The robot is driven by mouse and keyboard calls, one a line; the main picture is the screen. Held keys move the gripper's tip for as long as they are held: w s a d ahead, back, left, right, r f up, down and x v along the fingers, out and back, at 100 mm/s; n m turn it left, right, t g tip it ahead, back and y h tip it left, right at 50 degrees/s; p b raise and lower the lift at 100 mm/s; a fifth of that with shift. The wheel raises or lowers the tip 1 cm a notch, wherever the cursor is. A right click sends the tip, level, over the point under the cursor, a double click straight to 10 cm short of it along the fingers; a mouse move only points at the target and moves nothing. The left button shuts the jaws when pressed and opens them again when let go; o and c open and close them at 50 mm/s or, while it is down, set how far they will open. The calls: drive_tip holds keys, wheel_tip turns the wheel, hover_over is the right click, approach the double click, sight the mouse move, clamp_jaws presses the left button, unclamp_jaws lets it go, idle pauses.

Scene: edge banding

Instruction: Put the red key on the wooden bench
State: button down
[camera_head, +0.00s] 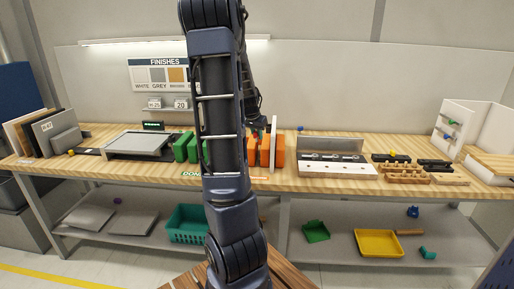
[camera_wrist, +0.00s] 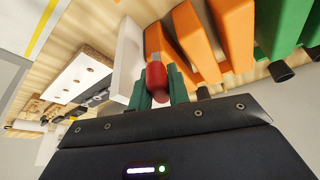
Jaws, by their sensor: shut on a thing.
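The red key (camera_wrist: 156,80) is between the green fingers of my gripper (camera_wrist: 155,88) in the wrist view, and the gripper is shut on it. A pale tip shows at the key's far end. It is beside a white panel and orange pieces; I cannot tell whether it touches them. In the head view my arm hides most of the gripper and the key. A slatted brown wooden bench (camera_head: 290,271) shows at the bottom of the head view, partly behind my arm. The long workbench (camera_head: 95,131) with a pale wooden top runs along the wall.
Orange pieces (camera_head: 278,150) and green pieces (camera_head: 181,148) stand upright on the workbench, with a white panel (camera_head: 273,145) among them. A white box with holes (camera_head: 325,170) is to the right. A teal basket (camera_head: 186,225) and yellow tray (camera_head: 378,243) sit on the lower shelf.

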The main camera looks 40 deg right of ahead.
drive_tip(key=shift+r, duration=1.5)
drive_tip(key=w+a+f+n+t+y, duration=0.1)
drive_tip(key=w+a+f+n, duration=0.2)
drive_tip(key=a, duration=0.6)
drive_tip(key=w+a+f+n+y, duration=0.1)
drive_tip(key=w+a+f+n, duration=0.3)
drive_tip(key=w+a+f, duration=0.4)
drive_tip(key=w+a+f+n+t, duration=0.1)
drive_tip(key=w+a+f+n, duration=0.2)
drive_tip(key=w+a+f, duration=0.2)
drive_tip(key=shift+w+a+f+n+t+y, duration=0.15)
drive_tip(key=shift+w+a, duration=0.35)
drive_tip(key=shift+a, duration=0.6)
drive_tip(key=shift+w+a+f+n+t+y, duration=0.1)
drive_tip(key=shift+w+a, duration=0.4)
drive_tip(key=shift+a, duration=0.6)
drive_tip(key=shift+w+a+f+n+t+y, duration=0.15)
drive_tip(key=shift+w+a, duration=0.35)
drive_tip(key=shift+a, duration=0.6)
drive_tip(key=w+a+f+n+y, duration=0.1)
drive_tip(key=a+f+n, duration=0.1)
drive_tip(key=a+f, duration=0.35)
drive_tip(key=a+f+n+y, duration=0.1)
drive_tip(key=a+f+n, duration=0.1)
drive_tip(key=a, duration=0.7)
wheel_tip(320, 180, down, 12)
drive_tip(key=d+m, duration=0.1)
drive_tip(key=shift+d+f+h, duration=0.15)
drive_tip(key=shift+d+h, duration=0.15)
drive_tip(key=shift+h, duration=0.1)
